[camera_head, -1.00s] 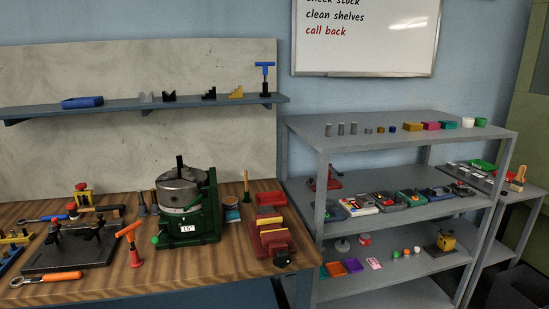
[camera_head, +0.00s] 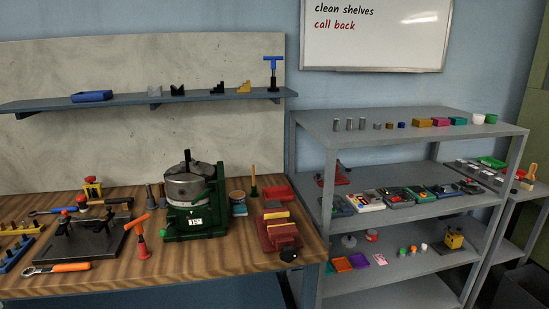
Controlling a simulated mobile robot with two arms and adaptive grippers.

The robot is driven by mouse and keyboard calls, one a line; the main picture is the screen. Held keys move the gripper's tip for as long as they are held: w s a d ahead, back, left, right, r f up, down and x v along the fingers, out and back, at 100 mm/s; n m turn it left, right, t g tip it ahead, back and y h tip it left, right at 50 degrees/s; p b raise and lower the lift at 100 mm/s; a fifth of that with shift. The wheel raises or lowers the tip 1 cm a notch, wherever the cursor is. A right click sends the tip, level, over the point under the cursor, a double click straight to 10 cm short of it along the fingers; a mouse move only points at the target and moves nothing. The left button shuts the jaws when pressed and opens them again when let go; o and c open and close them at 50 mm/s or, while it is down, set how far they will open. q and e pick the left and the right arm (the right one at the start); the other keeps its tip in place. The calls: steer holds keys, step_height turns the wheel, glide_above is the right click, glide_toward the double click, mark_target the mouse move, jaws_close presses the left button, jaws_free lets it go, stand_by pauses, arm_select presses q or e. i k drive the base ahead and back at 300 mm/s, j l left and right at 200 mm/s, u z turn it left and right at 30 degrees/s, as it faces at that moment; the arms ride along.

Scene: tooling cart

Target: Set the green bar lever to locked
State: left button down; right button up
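A green machine (camera_head: 210,222) with a round grey metal top (camera_head: 186,187) stands on the wooden workbench. A black post rises from its top, and a white label is on its front. A small green-tipped lever (camera_head: 163,232) sticks out at its lower left; I cannot tell whether this is the green bar lever or how it is set. Neither of my grippers is in view.
An orange-handled T-shaped tool (camera_head: 140,235) stands close left of the machine. A red stepped block (camera_head: 276,228) and a small tin (camera_head: 238,207) are to its right. A dark fixture plate (camera_head: 78,243) lies left. Grey shelving (camera_head: 330,205) stands beside the bench.

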mark_target(211, 188)
steer(key=i+j, duration=0.3)
steer(key=j, duration=0.15)
steer(key=i+j, duration=0.3)
steer(key=j, duration=0.2)
steer(key=i+j, duration=0.35)
steer(key=j+z, duration=0.05)
steer(key=j, duration=0.05)
